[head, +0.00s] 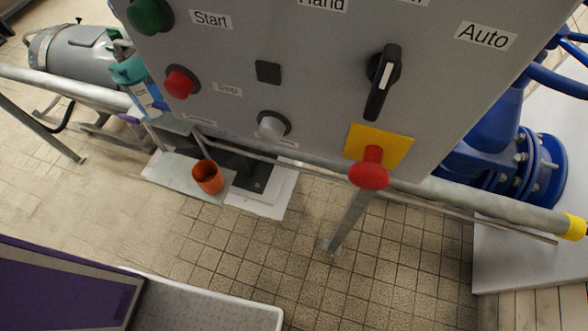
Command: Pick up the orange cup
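The orange cup (208,178) stands upright on a flat grey plate (172,172) below the control panel, in the left-centre of the head view. Its open mouth faces up and its inside looks dark. The cup is near the plate's right end and nothing covers it. My gripper is not in view.
A grey control panel (230,88) with buttons, a black switch and a red emergency stop (369,175) fills the upper middle. A metal rail (440,192) runs beneath it. A teal-capped bottle (137,82) is left of the panel. Tiled floor (270,250) is open in front.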

